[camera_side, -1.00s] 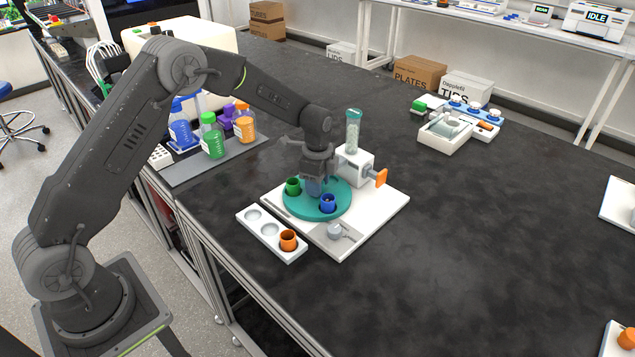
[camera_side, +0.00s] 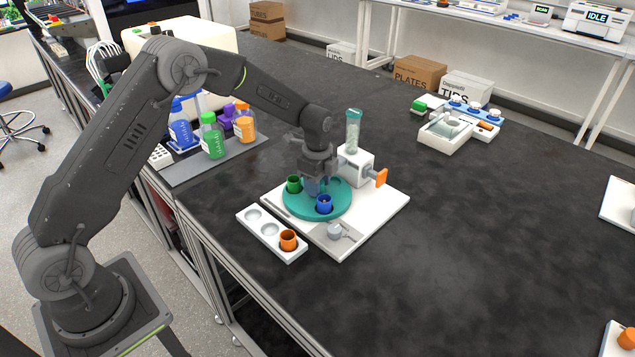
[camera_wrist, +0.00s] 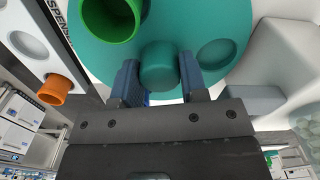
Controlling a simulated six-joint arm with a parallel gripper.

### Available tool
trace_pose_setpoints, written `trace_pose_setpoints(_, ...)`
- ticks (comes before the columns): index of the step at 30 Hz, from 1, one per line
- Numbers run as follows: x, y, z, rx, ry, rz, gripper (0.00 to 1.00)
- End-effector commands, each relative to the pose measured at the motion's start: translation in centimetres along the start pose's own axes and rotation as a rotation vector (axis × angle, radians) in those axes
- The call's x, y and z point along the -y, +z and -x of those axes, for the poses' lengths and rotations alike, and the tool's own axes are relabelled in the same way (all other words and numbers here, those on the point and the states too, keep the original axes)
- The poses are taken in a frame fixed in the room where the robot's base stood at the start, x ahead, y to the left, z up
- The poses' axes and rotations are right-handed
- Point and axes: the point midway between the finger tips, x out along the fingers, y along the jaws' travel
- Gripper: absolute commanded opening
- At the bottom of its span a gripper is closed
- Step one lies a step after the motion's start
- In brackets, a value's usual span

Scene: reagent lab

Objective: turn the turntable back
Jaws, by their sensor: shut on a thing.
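The teal turntable (camera_side: 334,211) lies on a white base plate (camera_side: 375,211). It carries a green cup (camera_side: 293,184) at its left and a blue cup (camera_side: 324,205) at its front. My gripper (camera_side: 313,188) is over the middle of the turntable, pointing down. In the wrist view the gripper's blue fingers (camera_wrist: 159,80) stand on both sides of the round teal centre knob (camera_wrist: 159,62) and are shut on it. The green cup (camera_wrist: 112,14) and an empty round recess (camera_wrist: 217,52) also show there.
A white dispenser (camera_side: 355,165) with a teal-capped bead tube and an orange knob (camera_side: 381,177) stands behind the turntable. A white strip (camera_side: 252,232) in front holds an orange cup (camera_side: 288,240). Reagent bottles (camera_side: 212,136) stand at the back left.

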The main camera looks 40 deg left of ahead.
Motion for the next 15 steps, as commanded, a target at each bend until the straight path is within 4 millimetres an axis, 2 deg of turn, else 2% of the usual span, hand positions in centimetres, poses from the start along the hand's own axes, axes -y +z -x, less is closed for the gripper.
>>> trace_pose_setpoints(2, 0.02, -0.12, -0.03, -0.002, -0.001, 0.0, 0.0)
trace_pose_setpoints(3, 0.02, -0.12, -0.03, -0.002, -0.001, 0.0, 0.42)
trace_pose_setpoints(10, 0.0, -0.06, -0.02, -0.001, 0.0, 0.001, 0.64)
trace_pose_setpoints(15, 0.0, -0.04, -0.01, 0.0, 0.0, 0.001, 0.65)
